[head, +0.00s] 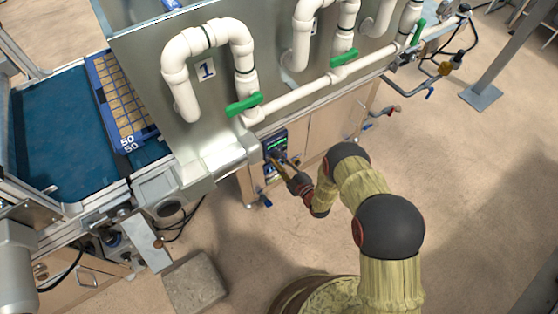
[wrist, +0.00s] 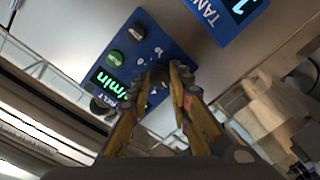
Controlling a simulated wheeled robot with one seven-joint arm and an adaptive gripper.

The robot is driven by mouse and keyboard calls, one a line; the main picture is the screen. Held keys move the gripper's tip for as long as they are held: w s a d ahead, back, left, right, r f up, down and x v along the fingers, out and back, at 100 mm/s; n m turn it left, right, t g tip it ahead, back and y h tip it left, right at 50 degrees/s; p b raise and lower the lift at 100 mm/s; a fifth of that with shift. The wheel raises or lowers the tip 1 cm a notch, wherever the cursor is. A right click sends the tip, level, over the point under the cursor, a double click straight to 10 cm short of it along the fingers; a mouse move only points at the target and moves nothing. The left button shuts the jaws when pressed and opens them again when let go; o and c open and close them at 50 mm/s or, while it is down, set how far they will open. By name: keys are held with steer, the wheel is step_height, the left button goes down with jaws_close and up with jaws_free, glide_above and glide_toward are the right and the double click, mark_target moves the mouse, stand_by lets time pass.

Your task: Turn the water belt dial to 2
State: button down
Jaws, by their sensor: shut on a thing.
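The blue control panel (head: 268,139) is on the front of the machine's cabinet, below the white pipes. In the wrist view the panel (wrist: 176,52) appears tilted, with a lit green display (wrist: 106,80) showing "m/min" beside the word BELT. The dark dial (wrist: 157,74) sits at the fingertips and is mostly hidden by them, so its pointer and setting cannot be read. My gripper (wrist: 168,78) has its yellow-and-black fingers shut on this dial. In the head view my gripper (head: 280,162) reaches the panel from the lower right.
A second blue panel marked TANK (wrist: 222,18) is nearby. White pipes with green valve handles (head: 244,104) run above. A seed tray (head: 122,100) lies on the blue belt at left. Open floor lies right.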

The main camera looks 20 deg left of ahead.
stand_by(0.5)
steer(key=c, duration=1.6)
jaws_free()
steer(key=v, duration=1.2)
